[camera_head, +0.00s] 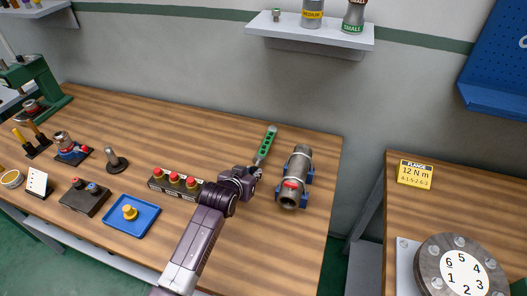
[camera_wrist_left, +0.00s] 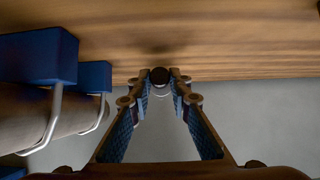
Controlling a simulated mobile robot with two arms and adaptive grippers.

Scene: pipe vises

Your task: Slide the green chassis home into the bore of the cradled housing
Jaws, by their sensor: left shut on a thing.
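The green chassis (camera_head: 267,143) is a slim bar with a row of holes. My left gripper (camera_head: 256,172) is shut on its near end, and the bar points away toward the back edge of the bench. The grey cylindrical housing (camera_head: 296,172) with a red mark lies in blue cradle supports (camera_head: 310,176), just right of the gripper and apart from the chassis. In the left wrist view a dark round end of the held chassis (camera_wrist_left: 160,76) shows between the fingertips, and the housing (camera_wrist_left: 25,115) is at left. My right gripper is not in view.
Left of my gripper stands a block with several red knobs (camera_head: 175,180). A blue tray (camera_head: 132,216) with a yellow piece lies farther left, near other tools. A wall shelf (camera_head: 310,34) is above. The bench's right edge is close beyond the housing.

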